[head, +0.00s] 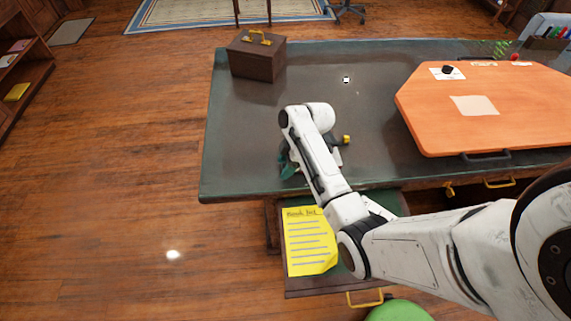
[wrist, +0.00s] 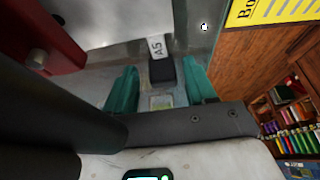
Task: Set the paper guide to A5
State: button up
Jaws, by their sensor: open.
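A dark block (wrist: 162,72), which looks like the paper guide's slider, lies between the teal fingers of my gripper (wrist: 160,82) in the wrist view. A white tag marked A5 (wrist: 156,46) sits right at the block's far end. My gripper is open, with one finger on each side of the block; I cannot tell if either finger touches it. In the head view my gripper (head: 289,165) is low over the left part of the table, and my arm hides most of the device there.
A red part with a dark knob (wrist: 38,54) stands close left of the fingers. The dark green table (head: 330,60) holds a brown box (head: 255,65) and an orange board (head: 430,110). A yellow list (head: 310,245) lies on an open drawer in front.

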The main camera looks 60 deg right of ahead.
jog(key=v, duration=1)
jog(key=shift+d+r+b, duration=0.15)
jog(key=shift+r+b, duration=0.15)
jog(key=shift+s, duration=0.1)
jog(key=s+a+f+m+g+h, duration=0.1)
jog(key=s+a+f+m, duration=0.15)
jog(key=a, duration=0.45)
jog(key=s+a+f+m+g, duration=0.1)
jog(key=s+a+f+m, duration=0.2)
jog(key=a, duration=0.4)
jog(key=s+a+m+h, duration=0.1)
jog(key=s+a, duration=0.2)
jog(key=s, duration=0.2)
jog(key=s+a+r+m+h, duration=0.1)
jog(key=s+a+m, duration=0.1)
jog(key=s, duration=0.4)
jog(key=shift+s+a+r, duration=0.15)
jog(key=shift+a+r, duration=0.1)
jog(key=shift+a, duration=0.65)
jog(key=shift+m, duration=0.25)
dwell(0.6)
